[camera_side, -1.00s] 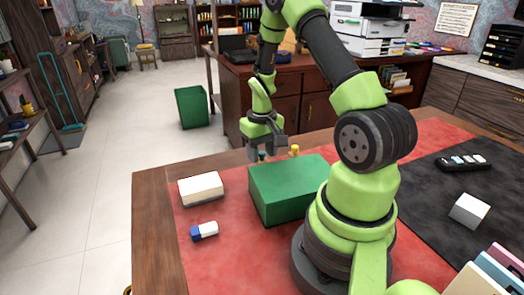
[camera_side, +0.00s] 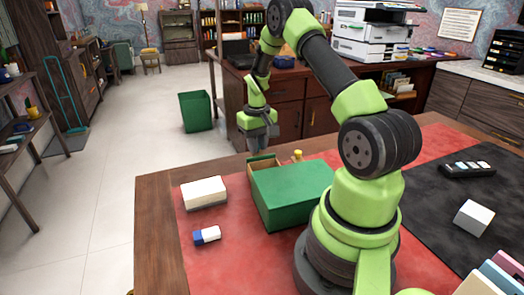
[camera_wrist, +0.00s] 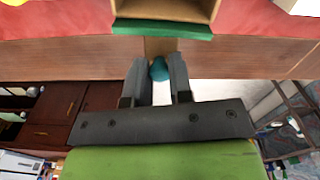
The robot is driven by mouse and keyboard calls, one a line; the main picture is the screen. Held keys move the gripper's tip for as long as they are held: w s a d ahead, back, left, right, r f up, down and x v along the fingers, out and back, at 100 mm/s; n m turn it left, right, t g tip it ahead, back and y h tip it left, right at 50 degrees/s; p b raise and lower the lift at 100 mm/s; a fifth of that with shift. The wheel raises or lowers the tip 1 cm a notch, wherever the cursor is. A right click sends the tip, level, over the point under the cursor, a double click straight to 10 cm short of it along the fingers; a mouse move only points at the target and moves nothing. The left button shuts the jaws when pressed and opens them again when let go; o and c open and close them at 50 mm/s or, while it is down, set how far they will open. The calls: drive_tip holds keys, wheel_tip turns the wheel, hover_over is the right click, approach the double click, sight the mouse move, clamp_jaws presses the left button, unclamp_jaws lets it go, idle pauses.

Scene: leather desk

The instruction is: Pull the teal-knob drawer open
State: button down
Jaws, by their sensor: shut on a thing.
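The green drawer box (camera_side: 292,198) stands on the red mat. One of its drawers (camera_side: 262,162) sticks out at the far side, and its wooden inside shows. In the wrist view the drawer's green front edge (camera_wrist: 162,29) and open wooden inside show at the top. The teal knob (camera_wrist: 159,69) sits between my gripper's (camera_wrist: 158,72) two fingers, which are closed on it. In the side view my gripper (camera_side: 262,145) is at the far side of the box, and its fingertips and the teal knob are hidden. A yellow knob (camera_side: 297,155) is beside the open drawer.
A white block (camera_side: 204,193) and a blue-and-white eraser (camera_side: 207,235) lie left of the box. A grey-white cube (camera_side: 472,217) and a dark remote-like thing (camera_side: 467,170) lie on the black mat at right. The desk's far edge is under my gripper.

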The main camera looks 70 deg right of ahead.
drive_tip(key=shift+w+d, duration=0.5)
drive_tip(key=shift+d, duration=0.1)
drive_tip(key=c, duration=1)
unclamp_jaws()
wheel_tip(320, 180, up, 10)
